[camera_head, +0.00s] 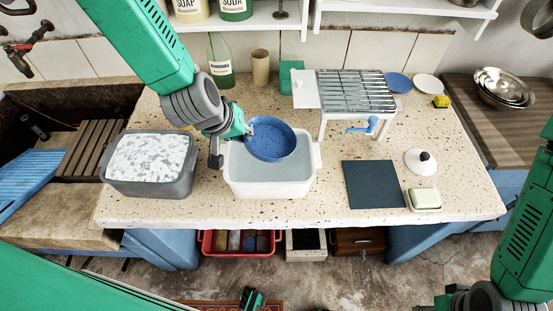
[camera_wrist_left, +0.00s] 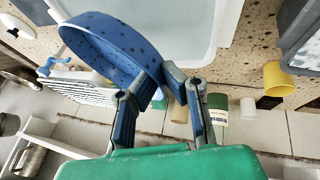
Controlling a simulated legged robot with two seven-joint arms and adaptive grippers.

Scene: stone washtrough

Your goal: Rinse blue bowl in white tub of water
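The speckled blue bowl (camera_head: 270,140) is tilted above the back part of the white tub (camera_head: 234,181). My left gripper (camera_head: 249,128) is shut on its rim at the left side. In the left wrist view, the bowl (camera_wrist_left: 105,45) hangs from the two fingertips (camera_wrist_left: 168,76). The tub (camera_wrist_left: 222,22) shows behind it with pale water inside. The bowl looks clear of the water, though its lowest edge is hard to judge. Part of my right gripper (camera_head: 440,301) shows at the bottom right edge; its fingers cannot be made out.
A grey basin (camera_head: 150,190) stands left of the tub. A dish rack (camera_head: 357,92) with a blue tap-like handle stands behind right. A dark mat (camera_head: 373,185), soap dish (camera_head: 424,199) and white lid (camera_head: 420,162) lie right. A bottle (camera_head: 220,62) and cup (camera_head: 260,67) stand behind.

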